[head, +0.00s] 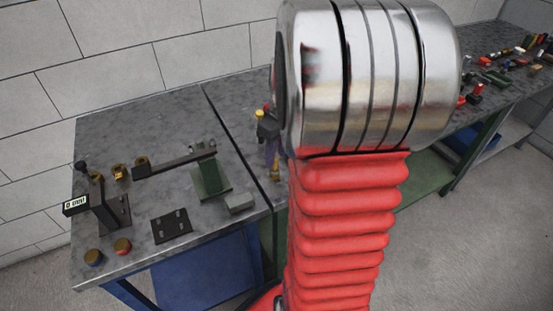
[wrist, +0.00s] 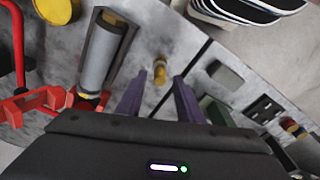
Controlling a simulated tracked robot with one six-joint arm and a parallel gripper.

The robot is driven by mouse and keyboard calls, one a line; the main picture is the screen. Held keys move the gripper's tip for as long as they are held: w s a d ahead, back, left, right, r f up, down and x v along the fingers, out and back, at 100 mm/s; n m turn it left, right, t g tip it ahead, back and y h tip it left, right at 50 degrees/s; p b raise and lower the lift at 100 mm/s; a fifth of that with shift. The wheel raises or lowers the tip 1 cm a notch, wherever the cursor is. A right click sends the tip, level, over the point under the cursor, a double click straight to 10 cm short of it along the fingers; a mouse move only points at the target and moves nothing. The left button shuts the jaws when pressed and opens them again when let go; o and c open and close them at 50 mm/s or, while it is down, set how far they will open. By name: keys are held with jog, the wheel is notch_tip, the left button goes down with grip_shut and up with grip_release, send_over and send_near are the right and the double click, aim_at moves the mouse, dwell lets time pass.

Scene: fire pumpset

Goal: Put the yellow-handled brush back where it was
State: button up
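My gripper (wrist: 159,80) is open, with its two purple fingers apart and nothing held between them. A small yellow-brown upright piece (wrist: 160,70) stands on the grey bench just beyond the fingertips, in line with the gap. I cannot tell whether it is the yellow-handled brush; no bristles show. In the head view, my gripper (head: 271,160) points down over the bench beside the dark seam, and a small yellow-brown piece (head: 275,178) shows just below the fingers. My red-sleeved arm hides the bench to the right.
In the wrist view, a grey cylinder in a dark holder (wrist: 97,60) and a red bracket (wrist: 40,104) stand left of the fingers. In the head view, a green stand (head: 208,175), a grey block (head: 239,202) and a black plate (head: 171,226) lie left.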

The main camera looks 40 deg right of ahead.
notch_tip(320, 180, up, 8)
jog(key=s, duration=0.1)
jog(key=shift+r, duration=0.1)
dwell(0.8)
jog(key=s+a+r+t, duration=0.1)
jog(key=s+a, duration=0.1)
jog(key=a, duration=0.7)
jog(key=s+a+r+t, duration=0.1)
jog(key=s+a, duration=0.2)
jog(key=a, duration=0.6)
jog(key=s+a+r+m+t, duration=0.1)
jog(key=s+a+t, duration=0.1)
jog(key=a, duration=0.7)
jog(key=shift+s+r, duration=0.25)
jog(key=shift+s, duration=0.4)
jog(key=shift+a, duration=0.1)
